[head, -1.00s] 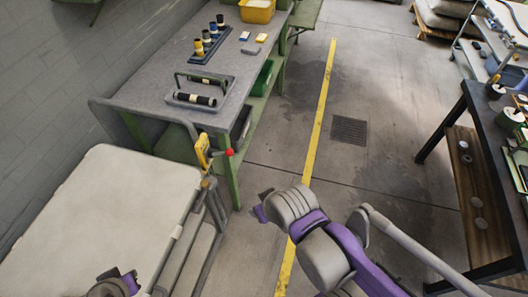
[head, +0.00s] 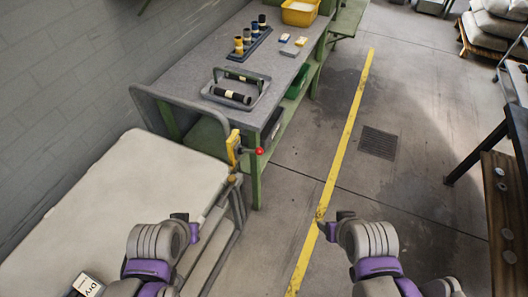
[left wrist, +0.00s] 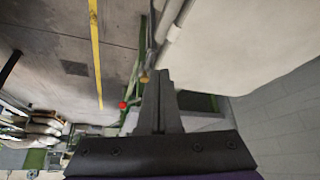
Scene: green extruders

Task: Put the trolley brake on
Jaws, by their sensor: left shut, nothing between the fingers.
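The trolley (head: 110,195) has a pale flat top and a grey tube handle frame, at the lower left of the head view. A yellow brake plate (head: 233,147) sits on its corner post. From it a short lever sticks out to the right, level, ending in a red knob (head: 259,151). The knob also shows in the left wrist view (left wrist: 123,104), left of the fingers. My left gripper (head: 190,224) is shut and empty over the trolley's right edge, apart from the lever. My right gripper (head: 333,223) is over the floor; its finger gap is unclear.
A green-legged workbench (head: 215,65) stands behind the trolley, with a handled tray (head: 236,92), a bottle rack (head: 251,43) and a yellow bin (head: 300,12). A dark table (head: 515,130) is at the right. A boxed item (head: 88,284) shows lower left. The floor by the yellow line (head: 345,140) is clear.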

